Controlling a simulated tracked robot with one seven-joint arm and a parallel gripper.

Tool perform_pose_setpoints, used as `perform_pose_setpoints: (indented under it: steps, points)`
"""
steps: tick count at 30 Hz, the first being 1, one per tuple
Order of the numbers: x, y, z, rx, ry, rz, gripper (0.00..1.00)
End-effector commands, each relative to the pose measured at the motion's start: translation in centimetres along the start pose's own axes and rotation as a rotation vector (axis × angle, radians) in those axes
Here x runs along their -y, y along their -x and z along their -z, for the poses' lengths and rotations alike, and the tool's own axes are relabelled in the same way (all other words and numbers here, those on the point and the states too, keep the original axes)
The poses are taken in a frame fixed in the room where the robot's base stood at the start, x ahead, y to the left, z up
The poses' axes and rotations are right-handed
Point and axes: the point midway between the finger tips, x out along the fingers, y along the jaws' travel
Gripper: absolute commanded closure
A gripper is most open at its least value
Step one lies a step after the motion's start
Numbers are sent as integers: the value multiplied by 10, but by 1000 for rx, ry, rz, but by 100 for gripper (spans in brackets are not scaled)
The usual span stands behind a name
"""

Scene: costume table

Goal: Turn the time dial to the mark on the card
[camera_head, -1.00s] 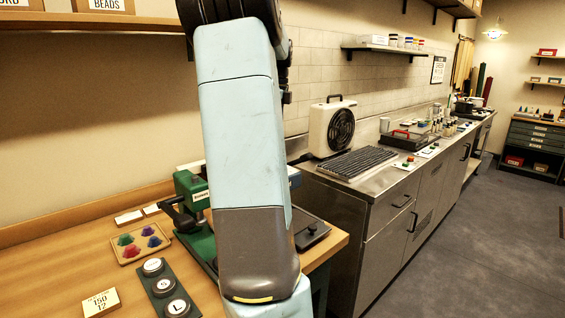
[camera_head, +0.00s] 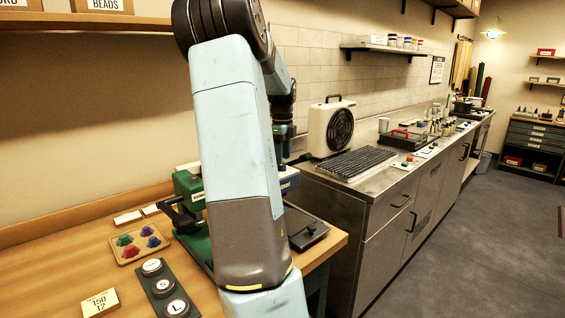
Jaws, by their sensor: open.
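A small card (camera_head: 100,302) reading "150 12" stands on the wooden table at the lower left. A green press (camera_head: 191,192) stands behind my arm, which hides much of it. A blue and white part (camera_head: 288,178) shows just right of my arm. I cannot make out the time dial. What seems to be my gripper (camera_head: 286,150) is a narrow dark shape pointing down, just above the blue and white part. My upper arm partly hides it, and I cannot see whether it touches anything. No held object shows.
A tray of coloured pieces (camera_head: 123,252) and a strip of round S and L buttons (camera_head: 163,287) lie on the table (camera_head: 60,262). A dark plate (camera_head: 306,232) sits at its right edge. A fan heater (camera_head: 331,128) and a black rack (camera_head: 358,163) stand on the steel counter.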

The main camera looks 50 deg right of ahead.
Motion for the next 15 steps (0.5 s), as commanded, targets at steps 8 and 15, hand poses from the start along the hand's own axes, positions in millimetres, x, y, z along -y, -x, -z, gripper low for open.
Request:
perform_pose_setpoints:
  steps: [8,15]
  points:
    - [0,-26,0,0,0,0,44]
    - [0,-29,0,0,1,1,44]
